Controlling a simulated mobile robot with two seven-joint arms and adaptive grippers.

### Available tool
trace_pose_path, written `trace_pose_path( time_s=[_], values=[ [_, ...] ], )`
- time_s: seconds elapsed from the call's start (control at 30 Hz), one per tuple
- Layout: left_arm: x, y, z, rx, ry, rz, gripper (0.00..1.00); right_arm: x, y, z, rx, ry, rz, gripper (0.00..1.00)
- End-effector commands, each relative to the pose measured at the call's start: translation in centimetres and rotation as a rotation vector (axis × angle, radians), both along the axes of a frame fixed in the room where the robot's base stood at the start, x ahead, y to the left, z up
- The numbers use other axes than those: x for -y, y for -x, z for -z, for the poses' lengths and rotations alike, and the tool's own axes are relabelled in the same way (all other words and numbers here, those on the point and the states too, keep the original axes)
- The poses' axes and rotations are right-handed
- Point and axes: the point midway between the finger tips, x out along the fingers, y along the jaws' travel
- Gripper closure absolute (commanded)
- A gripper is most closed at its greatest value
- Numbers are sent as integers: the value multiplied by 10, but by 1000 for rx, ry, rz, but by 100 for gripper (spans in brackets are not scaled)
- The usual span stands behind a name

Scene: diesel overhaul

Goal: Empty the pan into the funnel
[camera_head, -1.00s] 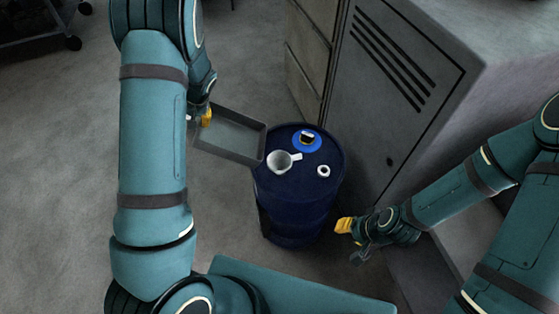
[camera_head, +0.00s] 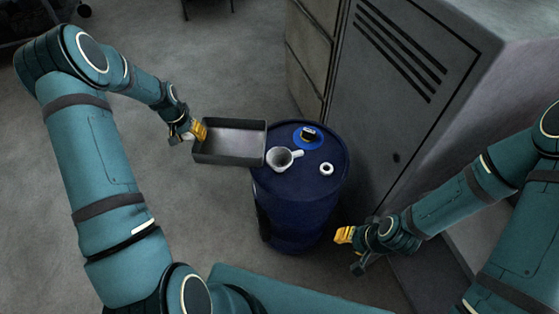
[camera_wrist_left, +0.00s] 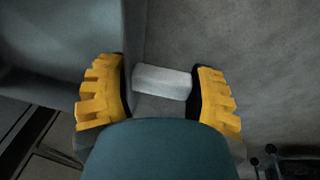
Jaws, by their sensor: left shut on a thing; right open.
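A dark grey rectangular pan (camera_head: 232,159) is held up left of a blue drum (camera_head: 295,215), its right end next to the drum's top. My left gripper (camera_head: 197,131) is shut on the pan's left end. In the left wrist view the left gripper's yellow fingers (camera_wrist_left: 160,90) sit either side of a pale grip piece (camera_wrist_left: 162,82), and the pan (camera_wrist_left: 65,50) fills the upper left. A white funnel (camera_head: 279,158) stands on the drum top, just right of the pan's right edge. My right gripper (camera_head: 350,246) is open and empty, right of the drum.
The drum top also carries a black-and-blue fitting (camera_head: 308,135) and a small white ring-shaped cap (camera_head: 326,169). A grey cabinet (camera_head: 395,85) with vents stands behind and right of the drum. The floor left of the drum is clear.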

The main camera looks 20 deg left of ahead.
Motion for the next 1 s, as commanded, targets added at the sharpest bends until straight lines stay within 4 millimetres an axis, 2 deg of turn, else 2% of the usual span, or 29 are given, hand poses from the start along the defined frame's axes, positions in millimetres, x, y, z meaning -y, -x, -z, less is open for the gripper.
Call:
trace_pose_path(
  time_s=[0.4, 1.0],
  values=[
    [-4, 0, 1, 6, 16, -1, 86, 0, -1, 2, 2, 0, 1, 61],
    [-74, 14, -15, 7, 15, -2, 86, 0, -1, 4, 2, 0, 1, 61]
  ],
)
